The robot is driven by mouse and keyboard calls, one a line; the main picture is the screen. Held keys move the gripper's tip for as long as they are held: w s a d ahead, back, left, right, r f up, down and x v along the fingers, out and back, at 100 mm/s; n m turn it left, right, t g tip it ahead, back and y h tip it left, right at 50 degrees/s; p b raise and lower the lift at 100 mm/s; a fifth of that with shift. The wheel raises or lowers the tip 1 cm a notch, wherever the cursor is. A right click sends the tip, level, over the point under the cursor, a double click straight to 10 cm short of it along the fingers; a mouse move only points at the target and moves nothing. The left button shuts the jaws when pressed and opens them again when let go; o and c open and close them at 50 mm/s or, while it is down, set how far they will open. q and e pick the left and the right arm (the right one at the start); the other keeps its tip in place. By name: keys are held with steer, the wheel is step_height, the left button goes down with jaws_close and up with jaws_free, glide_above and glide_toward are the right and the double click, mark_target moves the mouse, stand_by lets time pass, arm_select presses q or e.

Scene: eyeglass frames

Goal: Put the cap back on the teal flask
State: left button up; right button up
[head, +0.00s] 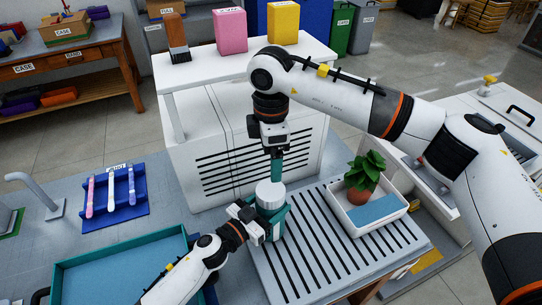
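The teal flask (274,228) stands upright near the back left corner of the slatted worktop. A pale grey cylindrical top (270,196) shows on its upper end; I cannot tell whether this is the cap or the neck. My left gripper (256,222) is at the flask's body from the left, with its fingers against it and seemingly closed around it. My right gripper (276,160) points down right above the flask. A narrow teal piece shows below its dark body, close to the pale top; whether it is a finger or a held part is unclear.
A white tray (372,222) with a potted plant (364,172) and a blue pad stands right of the flask. A blue rack (115,195) with several slim items lies left. A teal tray (120,270) is at front left. A white cabinet (230,75) stands behind.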

arm_select(q)
steer(key=o, duration=2)
steer(key=shift+c, duration=0.2)
steer(key=b+v, duration=0.1)
steer(key=v, duration=1.1)
steer(key=shift+b, duration=0.3)
